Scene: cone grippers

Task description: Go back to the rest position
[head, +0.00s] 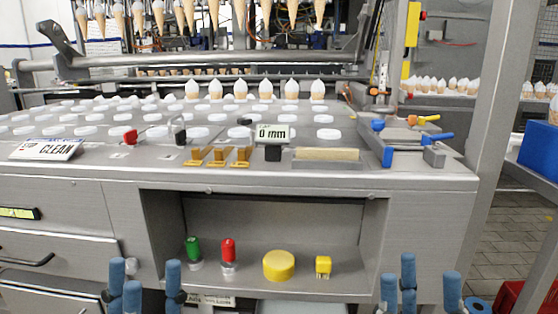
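My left gripper (146,272) is at the bottom edge, left of centre, with its blue fingers pointing up and spread apart. It is open and nothing shows between its fingers. My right gripper (421,273) is at the bottom edge, right of centre, also with blue fingers spread and empty. Both appear in front of the machine (420,215), and I see neither touching it. The lower parts of both grippers and the arms are cut off by the frame.
A recessed shelf holds a green button (193,247), a red button (228,247), a yellow round knob (279,265) and a small yellow block (323,265). A blue crate (540,148) stands right; floor (490,225) shows there.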

